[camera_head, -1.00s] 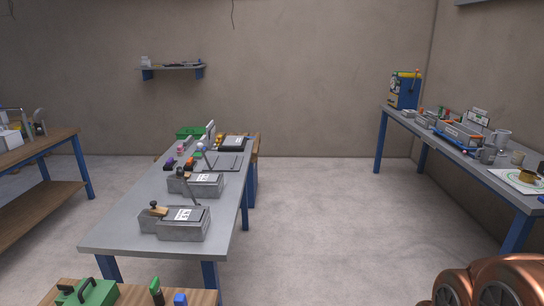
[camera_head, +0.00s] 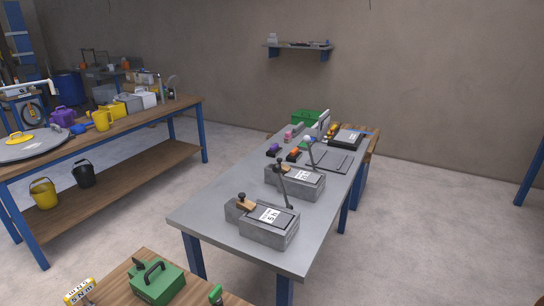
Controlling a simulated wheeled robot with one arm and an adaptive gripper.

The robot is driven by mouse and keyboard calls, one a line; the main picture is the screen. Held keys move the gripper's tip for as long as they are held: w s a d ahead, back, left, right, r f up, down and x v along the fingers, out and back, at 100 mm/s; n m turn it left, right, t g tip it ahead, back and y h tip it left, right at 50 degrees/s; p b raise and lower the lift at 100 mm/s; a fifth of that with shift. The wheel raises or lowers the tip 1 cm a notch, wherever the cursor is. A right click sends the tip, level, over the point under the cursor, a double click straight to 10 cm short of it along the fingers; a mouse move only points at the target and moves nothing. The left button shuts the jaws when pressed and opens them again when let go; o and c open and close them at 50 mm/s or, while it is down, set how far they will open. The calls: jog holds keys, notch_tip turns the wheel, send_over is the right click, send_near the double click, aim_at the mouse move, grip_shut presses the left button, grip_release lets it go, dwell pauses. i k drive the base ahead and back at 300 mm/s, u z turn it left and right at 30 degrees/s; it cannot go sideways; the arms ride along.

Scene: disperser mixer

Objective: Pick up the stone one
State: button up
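Two grey, stone-like blocks stand on a grey-topped table with blue legs (camera_head: 208,205). The nearer block (camera_head: 266,236) has a white label on top, a wooden-handled piece at its left and a dark upright lever. The farther block (camera_head: 308,192) looks similar, with its own label and lever. I cannot tell which item is the stone one. My gripper is not in view.
A wooden bench at the left (camera_head: 140,121) holds a purple can (camera_head: 63,117), yellow jugs (camera_head: 102,120) and a large grey disc (camera_head: 30,147). A low wooden table in front carries a green case (camera_head: 157,283). The floor on the right (camera_head: 430,230) is clear.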

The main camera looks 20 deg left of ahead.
aim_at(295, 155)
jog(key=u, duration=0.8)
jog(key=i, duration=0.5)
jog(key=z, duration=1.05)
jog(key=i, duration=1.9)
jog(key=z, duration=0.05)
